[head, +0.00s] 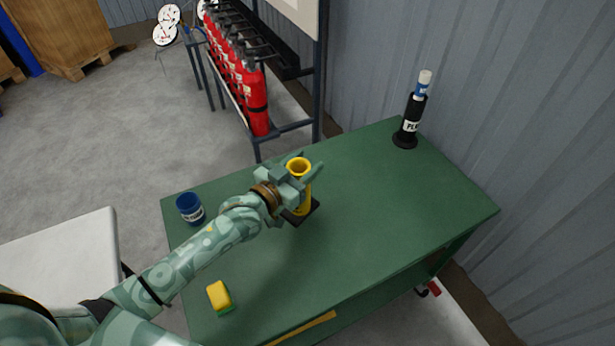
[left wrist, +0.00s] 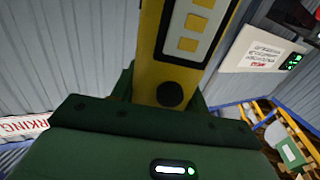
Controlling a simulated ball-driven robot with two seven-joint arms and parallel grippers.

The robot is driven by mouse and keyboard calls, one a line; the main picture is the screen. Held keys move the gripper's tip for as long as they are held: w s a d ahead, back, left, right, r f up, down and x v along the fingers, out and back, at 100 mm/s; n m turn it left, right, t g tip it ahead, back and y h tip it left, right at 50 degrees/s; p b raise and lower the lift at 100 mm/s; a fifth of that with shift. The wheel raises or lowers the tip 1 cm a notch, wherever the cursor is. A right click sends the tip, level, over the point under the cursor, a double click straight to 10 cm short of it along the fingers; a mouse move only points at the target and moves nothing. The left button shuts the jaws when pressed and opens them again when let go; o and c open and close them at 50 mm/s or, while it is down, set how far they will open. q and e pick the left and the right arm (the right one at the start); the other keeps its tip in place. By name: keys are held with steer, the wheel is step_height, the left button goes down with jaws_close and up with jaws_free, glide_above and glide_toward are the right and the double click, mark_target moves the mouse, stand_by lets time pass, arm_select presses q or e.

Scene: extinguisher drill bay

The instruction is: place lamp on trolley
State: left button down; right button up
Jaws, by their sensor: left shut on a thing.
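The yellow lamp (head: 305,203) is upright in the head view, with a ring-shaped top and a dark square base. My left gripper (head: 302,176) is shut on its upper part and partly covers it. The base is at or just above the green top of the trolley (head: 370,215); I cannot tell if it touches. In the left wrist view the lamp (left wrist: 185,50) fills the upper middle, yellow with a black-edged panel. My right gripper is not in view.
On the trolley are a blue cup (head: 190,209), a yellow and green sponge (head: 219,297) and a black stand (head: 410,120) holding a white and blue cylinder (head: 423,84). Red extinguishers (head: 254,100) hang on a rack behind. The trolley's right half is mostly clear.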

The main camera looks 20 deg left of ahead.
arm_select(q)
steer(key=shift+w+d+f, duration=0.15)
steer(key=shift+w+f, duration=0.1)
steer(key=shift+f, duration=0.05)
steer(key=shift+w+f+b, duration=0.15)
steer(key=shift+f+b, duration=0.35)
steer(key=shift+f, duration=0.35)
steer(key=shift+w+f+b, duration=0.1)
steer(key=shift+f+b, duration=0.4)
steer(key=shift+f, duration=0.35)
steer(key=shift+f, duration=0.2)
steer(key=c, duration=0.7)
jaws_free()
